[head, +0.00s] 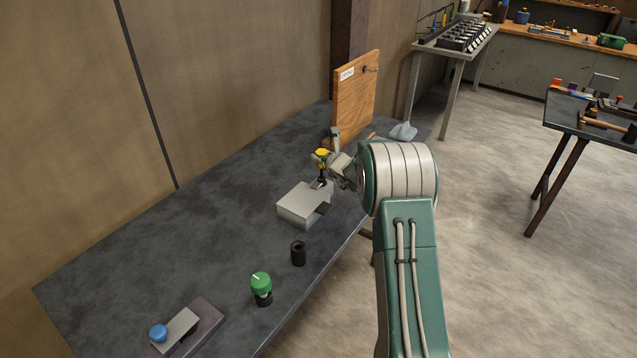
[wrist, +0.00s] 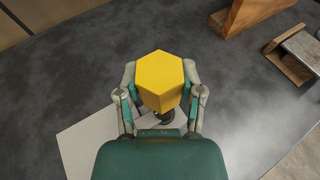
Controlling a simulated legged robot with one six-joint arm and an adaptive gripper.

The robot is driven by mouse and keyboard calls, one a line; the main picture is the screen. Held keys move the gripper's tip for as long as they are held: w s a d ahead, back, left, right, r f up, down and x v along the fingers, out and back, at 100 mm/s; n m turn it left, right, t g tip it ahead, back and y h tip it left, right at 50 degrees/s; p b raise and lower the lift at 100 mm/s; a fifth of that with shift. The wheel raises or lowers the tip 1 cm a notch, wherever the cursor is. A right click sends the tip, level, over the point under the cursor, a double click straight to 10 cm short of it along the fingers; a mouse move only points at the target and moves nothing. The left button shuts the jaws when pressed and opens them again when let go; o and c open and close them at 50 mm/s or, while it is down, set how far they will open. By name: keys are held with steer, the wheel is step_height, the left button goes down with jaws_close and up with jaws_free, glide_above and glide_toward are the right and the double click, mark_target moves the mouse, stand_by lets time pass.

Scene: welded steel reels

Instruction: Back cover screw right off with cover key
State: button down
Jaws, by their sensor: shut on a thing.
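A yellow six-sided key (head: 322,153) with a dark shaft stands upright over the far right part of a light grey box (head: 298,207) on the dark bench. My gripper (head: 327,160) is shut on this key. In the wrist view the yellow head (wrist: 162,78) sits between the two fingers of my gripper (wrist: 162,98), and the box's pale top (wrist: 85,145) shows below left. The key's lower end is at the box top. The screw is hidden under it, and I cannot tell whether the key is seated in it.
A black cylinder (head: 298,254), a green-topped knob (head: 261,284) and a plate (head: 205,325) with a blue knob (head: 158,333) stand toward the near end. An upright wooden board (head: 357,95) with a hook and a pale blue cloth (head: 403,131) are behind. The bench's left side is clear.

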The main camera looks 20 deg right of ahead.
steer(key=shift+f, duration=0.2)
steer(key=shift+c, duration=0.7)
jaws_free()
steer(key=shift+o, duration=0.7)
